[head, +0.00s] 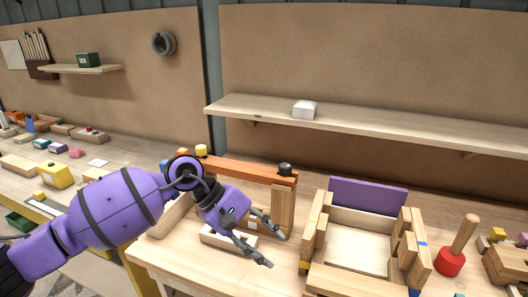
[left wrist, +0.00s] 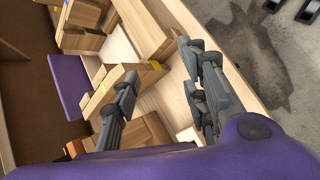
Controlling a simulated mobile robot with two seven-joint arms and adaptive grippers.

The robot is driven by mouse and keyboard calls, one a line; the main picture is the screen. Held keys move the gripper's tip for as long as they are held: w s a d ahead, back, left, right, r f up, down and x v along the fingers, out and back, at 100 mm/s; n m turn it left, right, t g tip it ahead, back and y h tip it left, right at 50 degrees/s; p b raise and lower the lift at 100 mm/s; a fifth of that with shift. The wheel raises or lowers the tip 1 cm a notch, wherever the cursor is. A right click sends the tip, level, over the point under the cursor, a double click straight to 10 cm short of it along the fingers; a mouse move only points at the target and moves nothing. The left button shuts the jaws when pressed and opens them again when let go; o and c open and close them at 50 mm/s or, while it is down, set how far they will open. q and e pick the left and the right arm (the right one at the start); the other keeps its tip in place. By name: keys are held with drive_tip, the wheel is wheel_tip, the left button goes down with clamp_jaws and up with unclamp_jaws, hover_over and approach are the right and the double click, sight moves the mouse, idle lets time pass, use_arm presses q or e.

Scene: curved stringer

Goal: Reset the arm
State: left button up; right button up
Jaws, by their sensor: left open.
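My left gripper (head: 278,250) is open and empty. Its purple arm comes in from the left in the head view, and the fingers hang above the workbench, in front of a wooden frame with a reddish-brown top bar (head: 240,169). In the left wrist view the two fingers (left wrist: 165,100) are spread apart, with bare bench between them. A wooden box-like assembly with a purple back panel (head: 368,196) stands to the right of the gripper, apart from it in the head view. The assembly and its purple panel also show in the left wrist view (left wrist: 68,82). My right gripper is not in view.
A red mallet (head: 451,261) stands at the right of the bench. A wall shelf (head: 370,128) holding a white box (head: 305,110) runs above. A second bench at left carries a yellow box (head: 56,175) and several small items. Bare bench lies at the front left.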

use_arm(q)
drive_tip(key=s+d+n+t+h, duration=0.1)
drive_tip(key=s+d+n+h, duration=0.7)
drive_tip(key=n, duration=0.5)
drive_tip(key=w+a+f+n+t+y+p, duration=0.1)
drive_tip(key=a+f+n+t+y, duration=0.45)
drive_tip(key=n, duration=1.05)
drive_tip(key=a+f+n+t+y, duration=0.2)
drive_tip(key=a+f+n+t, duration=0.65)
drive_tip(key=n, duration=0.75)
drive_tip(key=s+a+f+n+y, duration=0.5)
drive_tip(key=s+a+f+n, duration=0.1)
drive_tip(key=a+f+n, duration=0.15)
drive_tip(key=s+a+f+n+g+y, duration=0.1)
drive_tip(key=s+a+f+n+g, duration=0.2)
drive_tip(key=s+f+n, duration=0.3)
drive_tip(key=s+a+f+n+g+y, duration=0.2)
drive_tip(key=s+f+n, duration=0.3)
drive_tip(key=s, duration=0.7)
drive_tip(key=shift+a+f+n+g+p, duration=0.4)
drive_tip(key=shift+a+f, duration=0.1)
drive_tip(key=shift+a, duration=0.1)
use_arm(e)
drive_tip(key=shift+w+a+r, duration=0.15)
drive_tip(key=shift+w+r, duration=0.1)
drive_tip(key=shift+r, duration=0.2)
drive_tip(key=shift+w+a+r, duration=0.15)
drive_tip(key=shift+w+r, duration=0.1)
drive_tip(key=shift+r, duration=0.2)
